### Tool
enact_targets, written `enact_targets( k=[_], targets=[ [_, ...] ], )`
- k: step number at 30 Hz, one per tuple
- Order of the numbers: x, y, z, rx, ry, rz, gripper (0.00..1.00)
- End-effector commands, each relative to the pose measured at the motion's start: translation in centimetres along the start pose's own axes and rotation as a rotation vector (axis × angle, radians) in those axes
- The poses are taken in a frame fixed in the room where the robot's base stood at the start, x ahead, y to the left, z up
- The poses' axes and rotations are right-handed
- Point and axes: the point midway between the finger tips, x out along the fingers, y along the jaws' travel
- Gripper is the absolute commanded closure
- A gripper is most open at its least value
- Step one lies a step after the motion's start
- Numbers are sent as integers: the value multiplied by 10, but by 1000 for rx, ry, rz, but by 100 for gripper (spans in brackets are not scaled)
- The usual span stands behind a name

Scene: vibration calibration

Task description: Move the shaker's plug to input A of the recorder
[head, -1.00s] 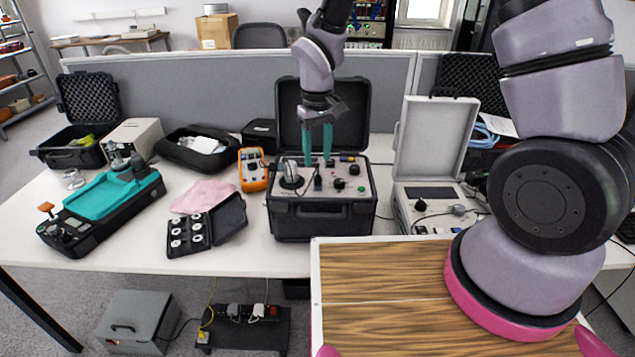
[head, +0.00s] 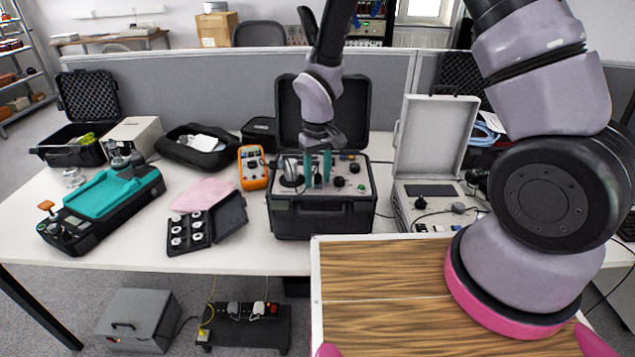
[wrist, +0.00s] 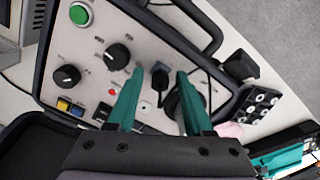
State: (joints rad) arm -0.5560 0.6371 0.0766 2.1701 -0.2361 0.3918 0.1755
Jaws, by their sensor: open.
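The shaker (head: 320,218) is a black open case with a light panel, at the middle of the table; its panel also fills much of the wrist view (wrist: 85,38). A black plug (wrist: 159,76) with a cable stands on the panel. My gripper (head: 318,178) is low over the panel, pointing down. In the wrist view its two teal fingers (wrist: 159,84) are open, one on each side of the plug, with gaps visible. The recorder appears to be the grey open case (head: 401,212) to the right, with a dark screen and knobs; its input labels are too small to read.
Black knobs (wrist: 118,57) and a green button (wrist: 80,14) stand on the shaker's panel. The shaker's raised lid is behind my gripper. An orange multimeter (head: 253,168), a pink cloth (head: 203,193) and a black weight box (head: 210,228) lie to the left.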

Motion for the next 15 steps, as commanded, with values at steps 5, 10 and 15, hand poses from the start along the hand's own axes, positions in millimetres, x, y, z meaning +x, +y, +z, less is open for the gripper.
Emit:
enact_targets(
  k=[5,10,15],
  targets=[
    [0,0,0,0,0,0,72],
    [0,0,0,0,0,0,100],
    [0,0,0,-147,0,-1,100]
  ],
)
